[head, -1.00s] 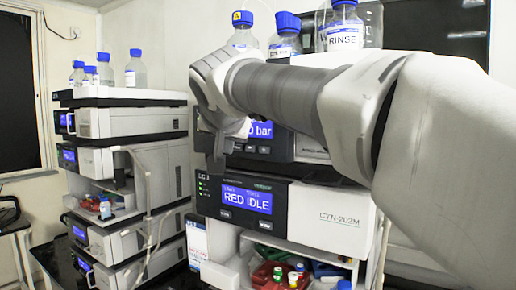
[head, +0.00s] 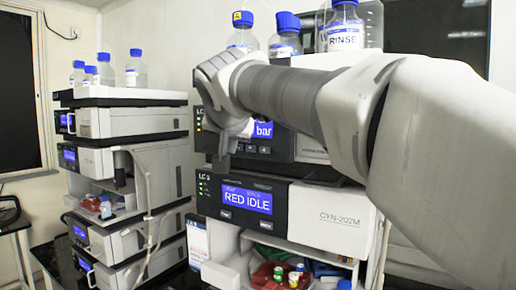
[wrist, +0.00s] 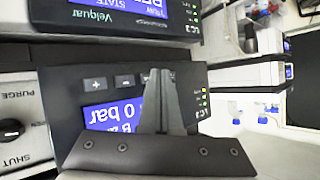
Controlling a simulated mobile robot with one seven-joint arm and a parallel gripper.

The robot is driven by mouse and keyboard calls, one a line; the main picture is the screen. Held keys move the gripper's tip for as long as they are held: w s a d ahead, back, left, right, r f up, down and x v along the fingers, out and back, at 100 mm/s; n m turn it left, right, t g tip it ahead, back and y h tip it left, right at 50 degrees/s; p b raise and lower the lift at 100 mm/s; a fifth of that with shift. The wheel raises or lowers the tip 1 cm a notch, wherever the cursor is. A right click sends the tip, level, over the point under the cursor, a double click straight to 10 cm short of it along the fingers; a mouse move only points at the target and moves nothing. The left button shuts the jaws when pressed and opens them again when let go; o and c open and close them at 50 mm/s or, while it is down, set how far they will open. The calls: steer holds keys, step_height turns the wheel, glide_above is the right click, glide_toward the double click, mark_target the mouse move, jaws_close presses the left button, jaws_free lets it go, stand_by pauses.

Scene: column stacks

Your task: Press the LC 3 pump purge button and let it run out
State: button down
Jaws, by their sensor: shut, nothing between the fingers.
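The LC 3 pump module (head: 312,150) stands in the right-hand stack. Its blue display (wrist: 112,115) reads 0 bar and appears upside down in the wrist view. Buttons sit in a row along its panel: a plus key (wrist: 95,84), a minus key (wrist: 125,81) and a further key partly hidden by my fingers. No purge label is readable on these keys. A black knob (wrist: 11,129) marked PURGE and SHUT is at left in the wrist view. My gripper (wrist: 163,75) is shut and empty, in front of the pump panel beside the display; contact cannot be told.
Below the pump is a module with a display (head: 246,198) reading RED IDLE, above an open shelf with small vials. Bottles, one marked RINSE (head: 345,28), stand on top of the stack. Another instrument stack (head: 130,160) stands to the left, with a gap between them.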

steer(key=shift+w+d, duration=0.25)
steer(key=shift+w, duration=0.1)
stand_by(0.3)
stand_by(0.4)
steer(key=shift+s+a+b, duration=0.45)
steer(key=shift+s, duration=0.25)
steer(key=s+a, duration=0.1)
steer(key=s+b, duration=0.1)
steer(key=s, duration=0.1)
steer(key=s+a+b, duration=0.1)
steer(key=shift+s+a, duration=0.2)
steer(key=shift+a, duration=0.1)
stand_by(0.4)
